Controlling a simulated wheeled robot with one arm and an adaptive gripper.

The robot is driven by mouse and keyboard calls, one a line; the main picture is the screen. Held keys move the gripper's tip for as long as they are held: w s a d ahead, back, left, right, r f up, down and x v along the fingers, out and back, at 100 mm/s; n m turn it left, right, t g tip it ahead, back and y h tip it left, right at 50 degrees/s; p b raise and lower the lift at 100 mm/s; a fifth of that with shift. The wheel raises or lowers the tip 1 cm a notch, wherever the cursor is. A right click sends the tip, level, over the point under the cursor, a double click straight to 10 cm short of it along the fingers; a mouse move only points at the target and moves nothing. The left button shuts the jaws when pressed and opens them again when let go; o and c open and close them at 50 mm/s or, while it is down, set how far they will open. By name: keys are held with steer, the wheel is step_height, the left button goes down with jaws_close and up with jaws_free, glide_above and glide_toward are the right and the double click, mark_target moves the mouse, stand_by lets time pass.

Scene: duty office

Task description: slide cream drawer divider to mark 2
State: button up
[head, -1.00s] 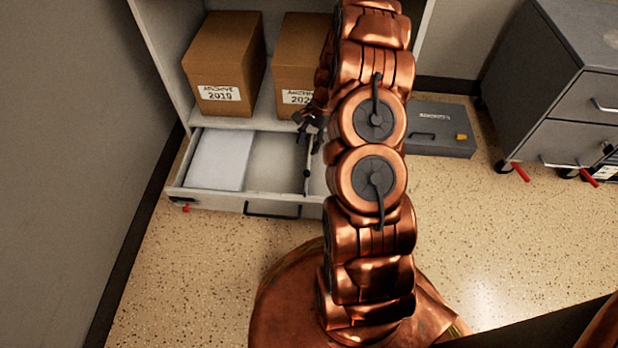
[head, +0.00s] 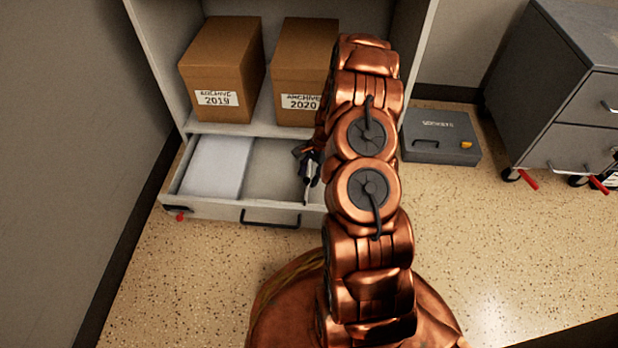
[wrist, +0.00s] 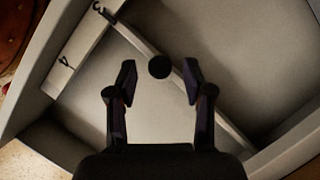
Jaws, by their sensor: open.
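The open drawer (head: 271,214) sits at the bottom of a shelf unit. The cream divider (wrist: 135,42) crosses the drawer diagonally in the wrist view and carries a round black knob (wrist: 159,67). In the head view the divider (head: 306,197) is mostly covered by my gripper (head: 311,166). My gripper (wrist: 159,80) is open, its two dark fingers on either side of the knob near the tips; contact is not visible. Small dark marks (wrist: 65,62) show on the drawer's edge, one beside the divider's end; I cannot read their numbers.
A white stack (head: 217,165) fills the drawer's left part. Boxes labelled 2019 (head: 222,70) and 2020 (head: 303,65) stand on the shelf above. A grey case (head: 440,137) lies on the floor to the right, near a grey cabinet (head: 565,95). My arm hides the drawer's right part.

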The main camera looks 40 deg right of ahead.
steer(key=shift+f, duration=0.15)
steer(key=shift+a, duration=0.1)
jaws_close()
stand_by(0.5)
